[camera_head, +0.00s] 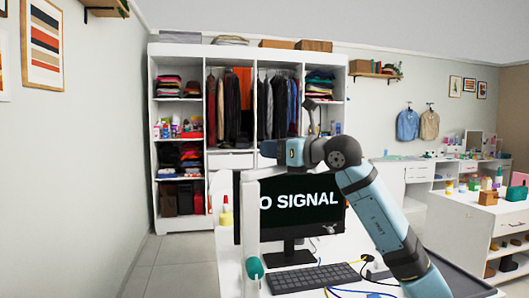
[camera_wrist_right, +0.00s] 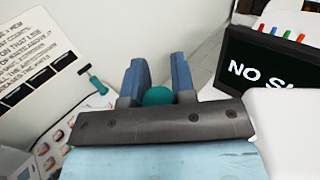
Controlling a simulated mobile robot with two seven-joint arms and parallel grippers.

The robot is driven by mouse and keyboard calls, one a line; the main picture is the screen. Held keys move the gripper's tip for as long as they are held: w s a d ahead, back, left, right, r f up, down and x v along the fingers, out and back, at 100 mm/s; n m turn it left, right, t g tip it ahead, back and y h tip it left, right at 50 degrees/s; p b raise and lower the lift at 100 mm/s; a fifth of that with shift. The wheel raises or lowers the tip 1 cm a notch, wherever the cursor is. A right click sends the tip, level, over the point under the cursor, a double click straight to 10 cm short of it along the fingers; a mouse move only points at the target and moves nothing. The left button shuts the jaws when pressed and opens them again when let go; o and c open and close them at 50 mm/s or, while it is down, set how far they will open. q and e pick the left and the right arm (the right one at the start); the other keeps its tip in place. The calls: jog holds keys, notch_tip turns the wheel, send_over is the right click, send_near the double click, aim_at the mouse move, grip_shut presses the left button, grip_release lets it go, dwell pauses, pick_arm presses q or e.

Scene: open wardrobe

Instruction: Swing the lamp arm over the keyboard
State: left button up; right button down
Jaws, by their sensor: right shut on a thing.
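My right gripper (camera_wrist_right: 158,92) is shut on a teal rounded piece (camera_wrist_right: 158,97), which shows between its two blue fingers in the wrist view. I cannot tell whether this piece belongs to the lamp arm. In the head view my right gripper (camera_head: 268,149) is small, above the monitor's top left, and its grip is unclear. The dark keyboard (camera_head: 313,277) lies on the desk in front of the monitor. No whole lamp can be made out; my right arm covers part of the area above the monitor. My left gripper is not in view.
The monitor (camera_head: 300,205) reads NO SIGNAL and also shows in the wrist view (camera_wrist_right: 268,62). A white upright panel (camera_head: 250,225) with a teal piece (camera_head: 255,268) stands left of the keyboard. Cables (camera_head: 345,291) lie by the keyboard's right end. An open wardrobe (camera_head: 180,215) stands behind.

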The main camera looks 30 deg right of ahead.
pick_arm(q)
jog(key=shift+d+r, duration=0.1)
pick_arm(e)
jog(key=shift+s+d+r, duration=0.15)
jog(key=shift+d+r, duration=0.2)
jog(key=shift+d, duration=0.2)
jog(key=c, duration=1.4)
grip_release()
jog(key=o, duration=0.4)
jog(key=shift+d+h, duration=0.25)
jog(key=shift+h, duration=0.05)
jog(key=shift+c, duration=0.2)
jog(key=shift+o, duration=0.4)
jog(key=shift+s+d+f, duration=0.15)
jog(key=shift+d, duration=0.15)
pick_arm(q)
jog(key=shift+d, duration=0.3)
pick_arm(e)
jog(key=shift+a+f, duration=0.1)
jog(key=shift+a, duration=0.15)
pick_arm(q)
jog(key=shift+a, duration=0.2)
pick_arm(e)
jog(key=shift+a+f, duration=0.1)
